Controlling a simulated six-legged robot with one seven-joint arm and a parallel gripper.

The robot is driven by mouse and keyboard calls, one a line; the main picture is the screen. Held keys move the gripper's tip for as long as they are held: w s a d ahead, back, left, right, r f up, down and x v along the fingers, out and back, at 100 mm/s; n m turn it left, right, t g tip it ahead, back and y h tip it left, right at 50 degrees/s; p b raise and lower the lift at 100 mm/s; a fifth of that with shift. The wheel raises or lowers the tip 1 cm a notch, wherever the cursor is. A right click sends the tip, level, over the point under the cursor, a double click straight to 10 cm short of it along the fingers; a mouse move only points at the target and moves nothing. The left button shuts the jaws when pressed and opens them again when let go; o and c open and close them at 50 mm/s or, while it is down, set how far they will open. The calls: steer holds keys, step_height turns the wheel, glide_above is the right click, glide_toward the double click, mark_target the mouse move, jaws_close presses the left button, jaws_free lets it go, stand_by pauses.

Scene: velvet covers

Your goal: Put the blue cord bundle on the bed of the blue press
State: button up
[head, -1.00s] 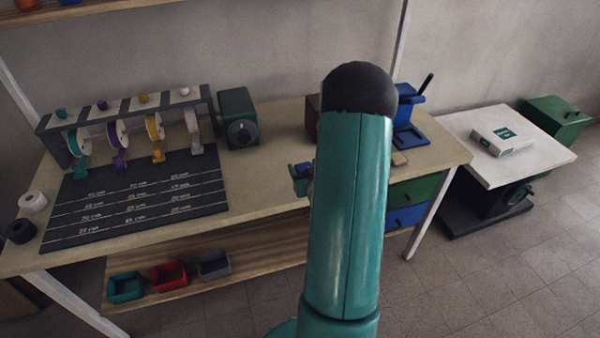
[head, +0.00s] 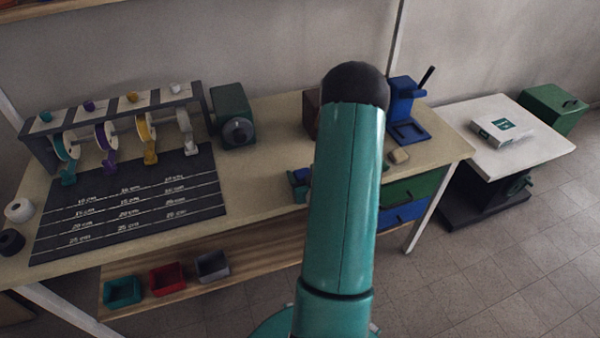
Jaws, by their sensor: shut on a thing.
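The blue press (head: 405,108) stands at the right end of the workbench, with a dark lever rising from its top. Its flat blue bed (head: 410,132) faces the front and looks bare where I can see it. My teal arm rises through the middle of the view and hides the bench behind it.
The spool rack (head: 110,118), dark measuring mat (head: 130,205) and green machine (head: 232,117) fill the left. Green and blue drawers hang under the right end. A white-topped stand (head: 530,150) is further right.

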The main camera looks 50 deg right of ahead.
steer(key=shift+w+f, duration=0.5)
steer(key=shift+f, duration=0.15)
steer(key=shift+s+a+r, duration=0.1)
steer(key=shift+s+r, duration=0.15)
steer(key=shift+s, duration=0.15)
steer(key=shift+w+f, duration=0.15)
steer(key=shift+w, duration=0.15)
steer(key=shift+s+f, duration=0.1)
steer(key=shift+s, duration=0.2)
steer(key=o, duration=1)
steer(key=shift+w, duration=0.15)
steer(key=shift+c, duration=0.2)
